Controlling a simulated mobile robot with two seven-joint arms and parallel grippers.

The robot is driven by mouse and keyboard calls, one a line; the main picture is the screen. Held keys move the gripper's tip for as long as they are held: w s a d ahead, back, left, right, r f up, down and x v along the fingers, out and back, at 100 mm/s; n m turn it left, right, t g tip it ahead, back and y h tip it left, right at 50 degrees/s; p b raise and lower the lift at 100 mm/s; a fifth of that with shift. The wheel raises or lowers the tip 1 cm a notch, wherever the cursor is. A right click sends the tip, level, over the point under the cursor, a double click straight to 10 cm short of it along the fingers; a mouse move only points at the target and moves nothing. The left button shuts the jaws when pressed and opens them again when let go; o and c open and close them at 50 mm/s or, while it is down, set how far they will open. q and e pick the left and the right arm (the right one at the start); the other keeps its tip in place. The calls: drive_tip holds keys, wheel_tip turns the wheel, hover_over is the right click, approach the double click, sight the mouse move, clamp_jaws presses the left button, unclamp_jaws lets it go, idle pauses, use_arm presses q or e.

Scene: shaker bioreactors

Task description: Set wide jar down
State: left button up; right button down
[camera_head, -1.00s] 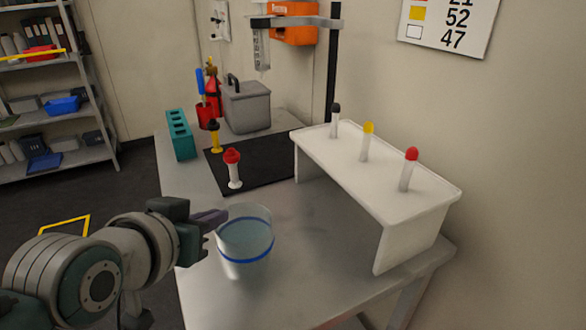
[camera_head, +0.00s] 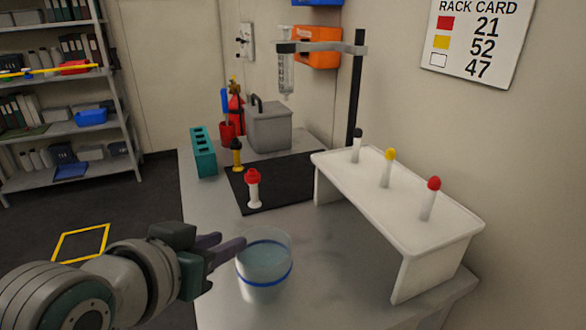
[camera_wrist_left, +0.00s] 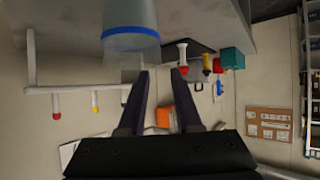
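The wide jar (camera_head: 264,268) is clear with a blue band. It stands upright on the grey table, near the front left edge. In the left wrist view the jar (camera_wrist_left: 131,18) appears inverted at the top, left of centre. My left gripper (camera_head: 230,242) is beside the jar's left side, at the height of its rim. In the left wrist view the gripper (camera_wrist_left: 160,72) has its two fingers apart with nothing clamped between them. One fingertip overlaps the jar's outline; I cannot tell whether they touch. My right gripper is not in view.
A white rack (camera_head: 410,205) with several capped tubes stands right of the jar. A black mat (camera_head: 285,180) lies behind, with a red-capped tube (camera_head: 253,188) near its front edge. A teal block (camera_head: 203,152) and grey box (camera_head: 269,128) stand farther back. Bare table (camera_head: 325,250) separates jar and rack.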

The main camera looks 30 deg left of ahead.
use_arm(q)
drive_tip(key=s+d+r+m+g+h, duration=0.1)
drive_tip(key=s+d+m+g, duration=0.2)
drive_tip(key=s, duration=0.6)
drive_tip(key=s+d+r+m+g+h, duration=0.1)
drive_tip(key=s+d+g, duration=0.3)
drive_tip(key=s, duration=0.5)
wheel_tip(320, 180, up, 38)
drive_tip(key=g+p, duration=0.1)
drive_tip(key=p, duration=3.8)
drive_tip(key=shift+a, duration=0.35)
